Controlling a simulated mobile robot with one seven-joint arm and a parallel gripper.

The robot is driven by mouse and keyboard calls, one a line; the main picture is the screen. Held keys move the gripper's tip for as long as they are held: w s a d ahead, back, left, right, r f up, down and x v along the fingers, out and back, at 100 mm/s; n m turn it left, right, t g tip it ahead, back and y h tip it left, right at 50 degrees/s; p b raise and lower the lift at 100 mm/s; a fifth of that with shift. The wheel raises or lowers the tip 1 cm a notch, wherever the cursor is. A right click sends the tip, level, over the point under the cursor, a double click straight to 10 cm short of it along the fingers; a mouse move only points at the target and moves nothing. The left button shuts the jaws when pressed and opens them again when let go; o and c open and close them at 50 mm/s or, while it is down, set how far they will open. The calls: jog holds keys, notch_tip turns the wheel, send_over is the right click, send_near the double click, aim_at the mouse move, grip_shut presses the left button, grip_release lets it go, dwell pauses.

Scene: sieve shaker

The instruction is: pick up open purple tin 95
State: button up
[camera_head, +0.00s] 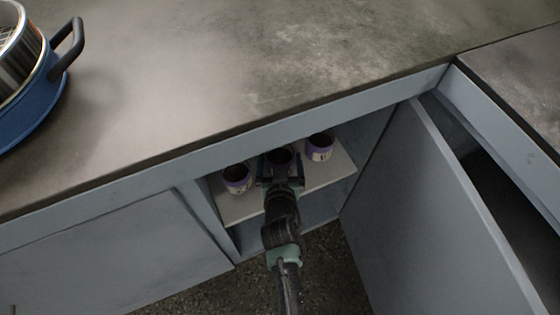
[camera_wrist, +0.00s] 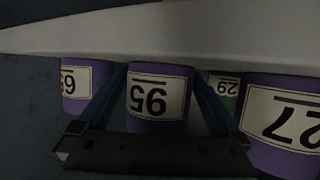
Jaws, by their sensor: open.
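The purple tin 95 (camera_wrist: 157,92) has a white label with its number upside down in the wrist view. It stands in the middle, between the two fingers of my gripper (camera_wrist: 159,100). In the head view the tin (camera_head: 280,157) is the middle one on the cabinet shelf, with a dark open top, partly hidden by my gripper (camera_head: 280,172). My gripper is open, with one finger on each side of the tin. I cannot tell whether either finger touches it.
A purple tin (camera_head: 237,178) stands to the left and another (camera_head: 320,147) to the right on the white shelf (camera_head: 343,165). A green tin (camera_wrist: 226,88) shows behind. The cabinet door (camera_head: 430,215) hangs open at right. The countertop edge (camera_head: 200,150) overhangs the shelf.

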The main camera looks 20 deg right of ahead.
jog(key=shift+r, duration=0.1)
jog(key=c, duration=1.3)
